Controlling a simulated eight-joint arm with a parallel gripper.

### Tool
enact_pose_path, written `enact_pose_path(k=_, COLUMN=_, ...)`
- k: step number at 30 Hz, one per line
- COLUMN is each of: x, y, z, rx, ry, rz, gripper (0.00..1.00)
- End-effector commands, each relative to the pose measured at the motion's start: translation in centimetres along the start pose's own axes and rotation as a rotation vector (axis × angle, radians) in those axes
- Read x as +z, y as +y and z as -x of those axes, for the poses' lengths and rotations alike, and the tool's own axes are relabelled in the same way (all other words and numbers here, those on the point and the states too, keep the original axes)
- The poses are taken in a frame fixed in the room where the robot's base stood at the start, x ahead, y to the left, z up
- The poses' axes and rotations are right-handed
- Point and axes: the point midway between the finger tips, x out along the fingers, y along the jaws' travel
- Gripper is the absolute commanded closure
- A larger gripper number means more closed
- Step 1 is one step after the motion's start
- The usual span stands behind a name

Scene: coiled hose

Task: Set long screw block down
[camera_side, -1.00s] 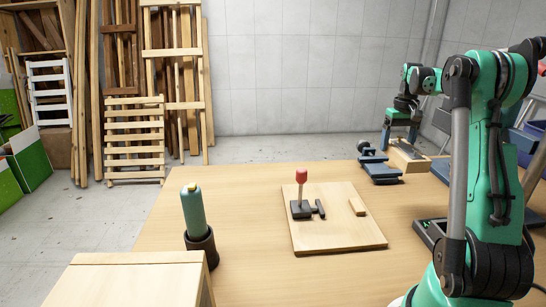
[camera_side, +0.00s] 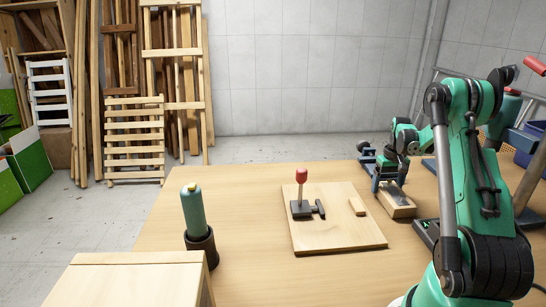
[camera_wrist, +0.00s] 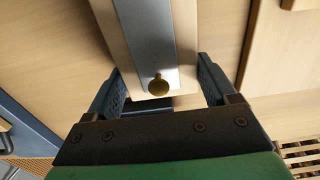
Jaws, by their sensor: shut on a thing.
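The long screw block (camera_side: 399,210) is a pale wooden block with a grey metal strip on top. It is at the right of the table in the side view. In the wrist view the block (camera_wrist: 107,22) runs away from my gripper, with a brass screw head (camera_wrist: 158,86) at its near end. I cannot tell whether the block's underside touches the table.
A wooden board (camera_side: 335,238) with a red-handled clamp (camera_side: 301,190) and a small wood piece (camera_side: 357,206) lies left of the block. A blue vise-like tool (camera_side: 366,155) is behind my gripper. A teal bottle (camera_side: 193,210) stands at left. Bare table lies between bottle and board.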

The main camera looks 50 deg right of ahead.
Motion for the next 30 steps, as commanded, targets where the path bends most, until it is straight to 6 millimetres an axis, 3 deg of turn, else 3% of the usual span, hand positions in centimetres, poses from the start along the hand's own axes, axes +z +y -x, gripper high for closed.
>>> enact_pose_path(k=3, x=0.0, y=0.0, z=-0.3, rx=0.000, ry=0.000, rz=0.000, gripper=0.92)
enact_pose_path(k=4, x=0.0, y=0.0, z=-0.3, rx=0.000, ry=0.000, rz=0.000, gripper=0.16)
enact_pose_path(k=6, x=0.0, y=0.0, z=-0.3, rx=0.000, ry=0.000, rz=0.000, gripper=0.00)
enact_pose_path(k=17, x=0.0, y=0.0, z=0.7, rx=0.000, ry=0.000, rz=0.000, gripper=0.00)
enact_pose_path(k=30, x=0.0, y=0.0, z=9.8, rx=0.000, ry=0.000, rz=0.000, gripper=0.00)
